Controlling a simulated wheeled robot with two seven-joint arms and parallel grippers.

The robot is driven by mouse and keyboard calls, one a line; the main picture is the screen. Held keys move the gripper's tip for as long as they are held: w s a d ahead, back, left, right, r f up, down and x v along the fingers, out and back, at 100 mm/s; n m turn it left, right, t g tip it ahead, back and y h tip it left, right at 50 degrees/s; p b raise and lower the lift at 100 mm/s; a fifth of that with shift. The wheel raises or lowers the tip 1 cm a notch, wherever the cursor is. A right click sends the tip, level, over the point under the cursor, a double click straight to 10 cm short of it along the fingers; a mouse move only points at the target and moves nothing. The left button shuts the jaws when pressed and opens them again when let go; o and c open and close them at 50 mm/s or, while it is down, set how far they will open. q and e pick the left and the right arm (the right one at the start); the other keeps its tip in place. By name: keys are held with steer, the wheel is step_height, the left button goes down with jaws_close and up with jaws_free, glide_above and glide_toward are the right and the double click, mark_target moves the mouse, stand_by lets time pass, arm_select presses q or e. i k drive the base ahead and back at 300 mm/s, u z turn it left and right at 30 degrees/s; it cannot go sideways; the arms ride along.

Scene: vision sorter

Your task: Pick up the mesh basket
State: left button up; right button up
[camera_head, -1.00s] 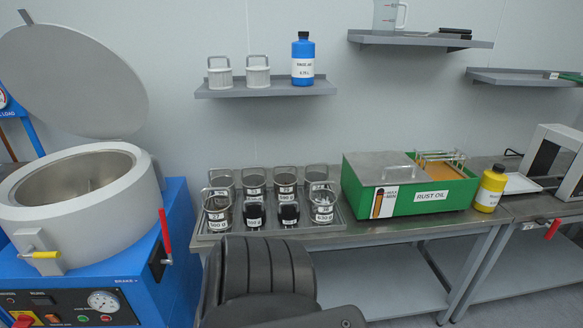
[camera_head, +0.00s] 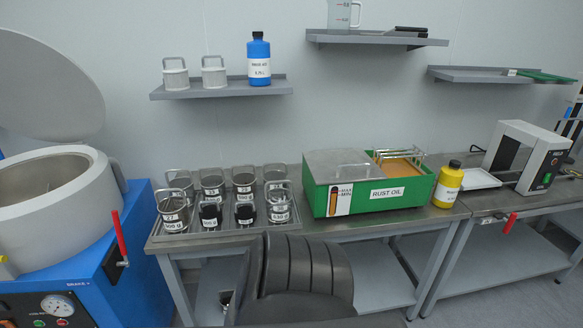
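Several metal mesh baskets with wire handles stand in two rows in a shallow metal tray (camera_head: 222,236) on the bench. The front left basket (camera_head: 173,214) and the front right basket (camera_head: 279,212) carry white weight labels. Two black-topped items, the left one (camera_head: 210,214) and the right one (camera_head: 245,211), stand between them. Back row baskets, such as the one at the far left (camera_head: 181,182), are partly hidden by the front row. Two whitish handled baskets, one left (camera_head: 175,76) and one right (camera_head: 213,74), stand on the wall shelf. Neither gripper shows.
A black ribbed shape (camera_head: 300,272) stands in front of the bench; I cannot tell what it is. A blue machine (camera_head: 90,255) with a raised lid is at left. A green rust oil tank (camera_head: 385,195) and yellow bottle (camera_head: 447,185) stand right of the tray.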

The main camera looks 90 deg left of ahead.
mark_target(175, 216)
steer(key=i, duration=1.6)
steer(key=u, duration=3.45)
steer(key=k, duration=0.45)
steer(key=u, duration=0.25)
steer(key=i, duration=1.65)
